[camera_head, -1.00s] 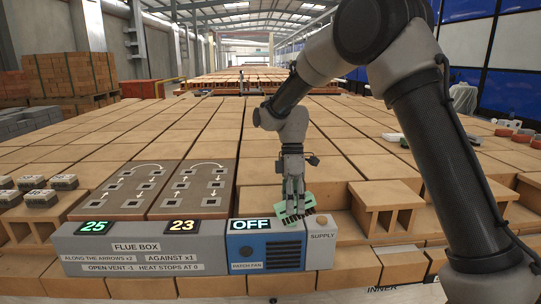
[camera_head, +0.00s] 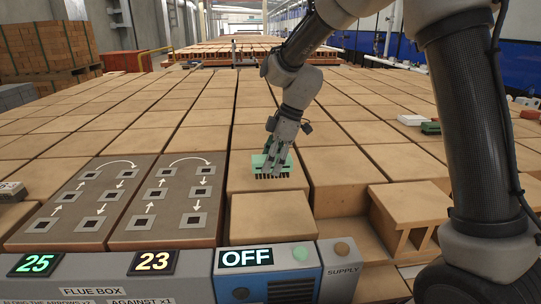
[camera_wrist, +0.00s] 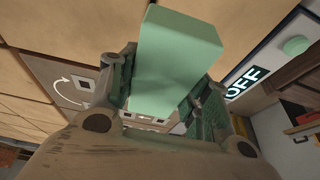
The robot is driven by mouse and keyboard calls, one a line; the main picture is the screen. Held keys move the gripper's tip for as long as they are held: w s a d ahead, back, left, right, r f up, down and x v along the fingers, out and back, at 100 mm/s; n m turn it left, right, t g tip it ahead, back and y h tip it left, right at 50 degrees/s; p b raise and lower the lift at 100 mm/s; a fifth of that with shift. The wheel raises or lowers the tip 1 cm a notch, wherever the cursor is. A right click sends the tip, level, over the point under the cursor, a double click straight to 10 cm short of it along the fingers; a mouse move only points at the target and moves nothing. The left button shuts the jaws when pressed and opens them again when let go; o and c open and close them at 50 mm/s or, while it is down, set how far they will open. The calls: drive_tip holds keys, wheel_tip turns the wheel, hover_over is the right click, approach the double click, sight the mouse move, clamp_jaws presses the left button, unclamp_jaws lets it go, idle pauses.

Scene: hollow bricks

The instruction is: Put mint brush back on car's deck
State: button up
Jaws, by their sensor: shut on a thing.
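The mint brush (camera_head: 258,165) has a pale green body and dark bristles pointing down. My gripper (camera_head: 275,152) is shut on it, just above or on a tan block behind the blue fan box; I cannot tell whether the bristles touch. In the wrist view the mint brush (camera_wrist: 178,60) sits between the two fingers of my gripper (camera_wrist: 168,95). The large deck of tan hollow bricks (camera_head: 225,118) fills the middle and back. I cannot tell which part of it is the car's deck.
The blue box (camera_head: 290,272) with an OFF display stands in front, beside the grey flue box (camera_head: 115,265). Two panels with arrows (camera_head: 165,205) lie left of my gripper. A raised hollow brick (camera_head: 412,208) stands at right. Small white, green and red items (camera_head: 412,120) lie farther right.

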drive_tip(key=shift+f, duration=3.25)
drive_tip(key=shift+f, duration=0.35)
drive_tip(key=o, duration=1)
